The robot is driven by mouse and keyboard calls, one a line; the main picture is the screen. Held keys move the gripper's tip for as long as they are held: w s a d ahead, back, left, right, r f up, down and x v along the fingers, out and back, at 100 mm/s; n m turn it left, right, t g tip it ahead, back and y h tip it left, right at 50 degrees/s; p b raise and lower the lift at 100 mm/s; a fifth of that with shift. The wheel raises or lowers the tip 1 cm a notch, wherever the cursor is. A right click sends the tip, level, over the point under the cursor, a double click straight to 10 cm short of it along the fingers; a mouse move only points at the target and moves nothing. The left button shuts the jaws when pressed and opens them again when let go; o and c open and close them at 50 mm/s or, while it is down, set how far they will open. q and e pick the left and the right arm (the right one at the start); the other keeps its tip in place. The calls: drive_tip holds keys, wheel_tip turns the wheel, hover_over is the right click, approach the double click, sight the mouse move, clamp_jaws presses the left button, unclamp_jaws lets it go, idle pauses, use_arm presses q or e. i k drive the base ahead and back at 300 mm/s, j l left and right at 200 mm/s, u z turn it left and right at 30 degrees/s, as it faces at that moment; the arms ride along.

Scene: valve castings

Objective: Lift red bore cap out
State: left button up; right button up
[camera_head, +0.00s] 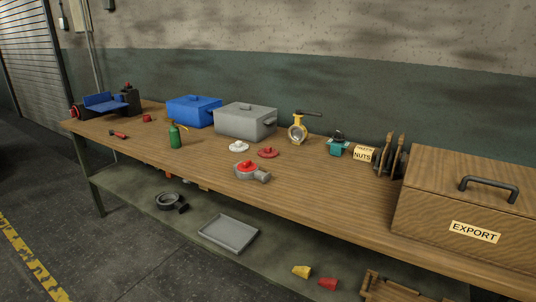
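A grey valve casting (262,176) lies on the workbench near its front edge, at the middle of the view. A red cap (246,165) sits in or on the casting's upward opening; how deep it sits is too small to tell. A separate dark red lidded disc (268,153) with a small knob lies on the bench just behind and to the right of the casting. A white disc of similar shape (238,147) lies behind the casting to the left. Neither of my grippers shows in the head view.
The wooden bench (330,200) holds a blue box (192,111), a grey box (245,121), a green oil can (176,138), a yellow valve (297,131) and a NUTS box (363,154). A large EXPORT crate (465,210) fills the right end. A grey tray (228,234) lies on the lower shelf.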

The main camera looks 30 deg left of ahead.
sight(248, 165)
drive_tip(key=i+j+z, duration=0.1)
drive_tip(key=j, duration=0.3)
drive_tip(key=i+j, duration=0.1)
drive_tip(key=j, duration=0.35)
drive_tip(key=i+j+z, duration=0.15)
drive_tip(key=j, duration=0.25)
drive_tip(key=k, duration=0.05)
